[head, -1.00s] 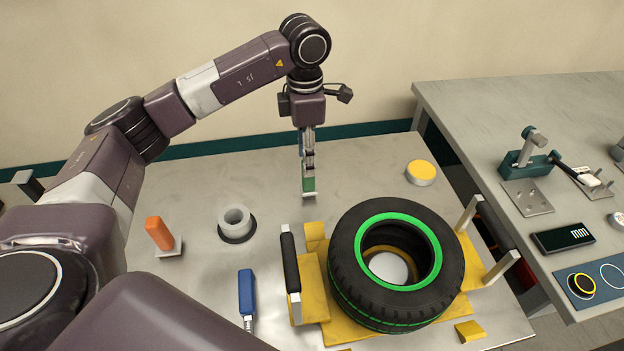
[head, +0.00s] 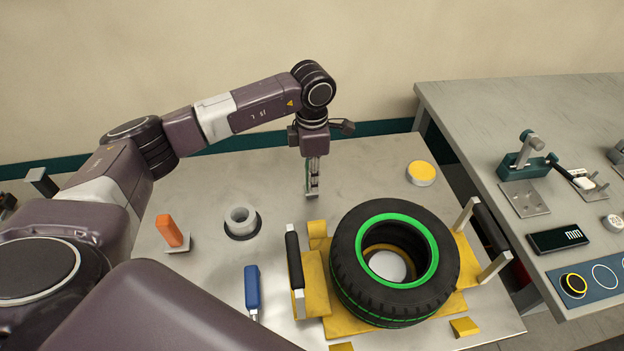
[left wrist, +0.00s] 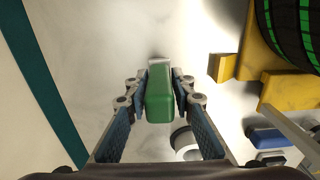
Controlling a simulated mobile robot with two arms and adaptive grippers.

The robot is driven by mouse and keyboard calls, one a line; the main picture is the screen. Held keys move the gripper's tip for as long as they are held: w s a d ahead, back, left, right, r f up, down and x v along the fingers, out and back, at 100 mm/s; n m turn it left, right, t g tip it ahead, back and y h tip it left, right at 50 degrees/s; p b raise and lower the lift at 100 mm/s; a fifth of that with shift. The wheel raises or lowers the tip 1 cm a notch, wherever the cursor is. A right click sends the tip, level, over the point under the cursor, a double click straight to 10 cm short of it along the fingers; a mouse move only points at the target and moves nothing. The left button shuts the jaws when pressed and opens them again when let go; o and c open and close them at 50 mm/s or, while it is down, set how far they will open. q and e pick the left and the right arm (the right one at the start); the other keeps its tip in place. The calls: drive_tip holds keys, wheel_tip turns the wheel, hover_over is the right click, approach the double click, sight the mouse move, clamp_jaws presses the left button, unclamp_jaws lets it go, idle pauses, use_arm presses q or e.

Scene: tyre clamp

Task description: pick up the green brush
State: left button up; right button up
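The green brush (left wrist: 160,97) stands upright between the two fingers of my left gripper (left wrist: 161,82) in the left wrist view. The fingertips lie close against both its sides, with no clear gap, so the gripper looks shut on it. In the head view, my left gripper (head: 312,184) points down at the back middle of the grey table. There its fingers hide most of the brush. The brush's pale lower end is at the table surface, and I see no clear lift. My right gripper is not in view.
A tyre (head: 395,262) sits on a yellow clamp (head: 313,272) right of and in front of the gripper. A grey ring part (head: 241,221), an orange-handled tool (head: 169,230), a blue-handled tool (head: 252,288) and a yellow-topped tin (head: 421,172) stand around. The table between them is bare.

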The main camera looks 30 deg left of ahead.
use_arm(q)
clamp_jaws()
drive_tip(key=shift+r, duration=0.1)
